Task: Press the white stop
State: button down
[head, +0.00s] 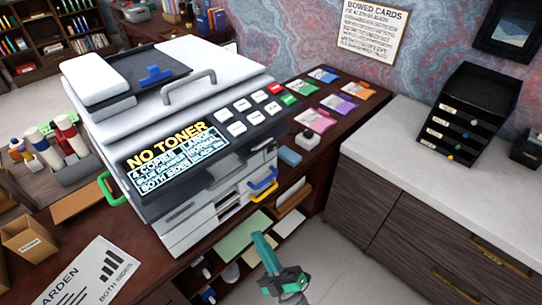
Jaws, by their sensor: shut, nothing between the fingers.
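A white and dark copier (185,60) stands on the dark desk, its lit screen (175,150) reading "NO TONER". The key labels are too small to read, so I cannot tell which one is the white stop. My gripper (262,240), with teal fingers, is shut and empty. It appears in front of the copier, below the panel in the picture, apart from the keys.
Colored packets (338,103) and a blue block (290,157) lie right of the copier. A green handle (112,188) sticks out at its left. Yellow and blue parts (263,184) stick out of its front. A grey-topped cabinet (430,190) stands at right, with open floor before it.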

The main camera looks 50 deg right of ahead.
aim_at(262, 144)
jog(key=d+r+n+t+y, duration=0.1)
jog(key=d+r+n+y, duration=0.1)
jog(key=d+n, duration=0.2)
jog(key=d+r+n+t+y, duration=0.1)
jog(key=d+r+n, duration=0.2)
jog(key=d, duration=0.7)
jog(key=shift+r+n+y, duration=0.3)
jog(key=shift+n+y, duration=0.1)
jog(key=shift+n, duration=0.1)
jog(key=shift+w, duration=0.15)
jog(key=x, duration=1.4)
jog(key=shift+s+r, duration=0.2)
jog(key=shift+s, duration=0.05)
